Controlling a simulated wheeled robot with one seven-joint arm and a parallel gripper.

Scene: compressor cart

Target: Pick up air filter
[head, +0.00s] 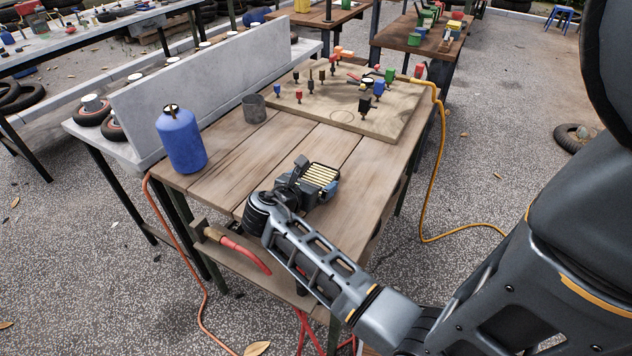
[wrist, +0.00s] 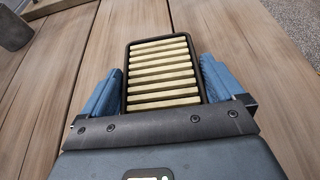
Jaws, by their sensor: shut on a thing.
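The air filter (head: 320,175) is a dark rectangular frame with pale yellow pleats. In the head view it is at my gripper's tip, above the right part of the wooden table. In the wrist view the air filter (wrist: 163,70) sits between the two blue fingers, pleats facing the camera. My gripper (head: 318,182) is shut on the air filter, with one finger at each long side; it also shows in the wrist view (wrist: 162,85). The filter's near end is hidden by the gripper body. I cannot tell whether the filter touches the table.
The wooden table (head: 215,180) holds a blue bottle (head: 181,140) and a grey cup (head: 254,108) to the left. A wooden board (head: 400,122) with several coloured fittings lies behind. A grey upright panel (head: 200,85) borders the left side. The table's middle planks are clear.

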